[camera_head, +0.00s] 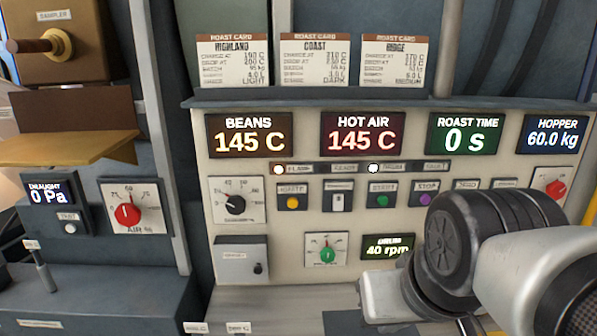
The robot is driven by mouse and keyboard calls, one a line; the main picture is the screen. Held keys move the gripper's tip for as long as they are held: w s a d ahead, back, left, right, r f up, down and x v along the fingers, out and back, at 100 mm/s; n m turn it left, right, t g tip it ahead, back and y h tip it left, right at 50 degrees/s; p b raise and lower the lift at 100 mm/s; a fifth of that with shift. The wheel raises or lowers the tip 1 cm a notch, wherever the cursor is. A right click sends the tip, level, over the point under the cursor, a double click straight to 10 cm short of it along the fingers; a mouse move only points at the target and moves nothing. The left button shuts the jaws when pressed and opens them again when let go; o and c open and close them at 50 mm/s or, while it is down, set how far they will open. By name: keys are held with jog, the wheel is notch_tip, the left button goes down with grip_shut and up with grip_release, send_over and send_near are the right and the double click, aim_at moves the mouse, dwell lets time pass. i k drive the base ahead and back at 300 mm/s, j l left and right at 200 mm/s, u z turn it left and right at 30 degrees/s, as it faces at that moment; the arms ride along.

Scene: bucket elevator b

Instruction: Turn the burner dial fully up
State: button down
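A black dial (235,204) sits on a white scale plate at the left of the cream control panel (300,190). It is the likeliest burner dial, but its label is too small to read. Its pointer seems to aim up and to the left, toward the lower part of the scale. My arm fills the lower right, in front of the panel and apart from the black dial. My gripper's fingers cannot be made out in this view.
A red dial (127,214) marked AIR % is on a separate box at left. A green dial (327,254) and the drum display (387,247) are lower on the panel. A red knob (556,189) is at right. A small grey box (240,262) protrudes below the black dial.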

aim_at(235, 204)
jog(key=k+j, duration=0.1)
jog(key=k+j+z, duration=0.25)
jog(key=k+j, duration=0.45)
jog(key=j, duration=0.15)
jog(key=i+j+z, duration=0.15)
jog(key=j, duration=0.4)
jog(key=j+z, duration=0.1)
jog(key=j, duration=0.45)
jog(key=i+j, duration=0.15)
jog(key=i+j+z, duration=0.1)
jog(key=j, duration=0.25)
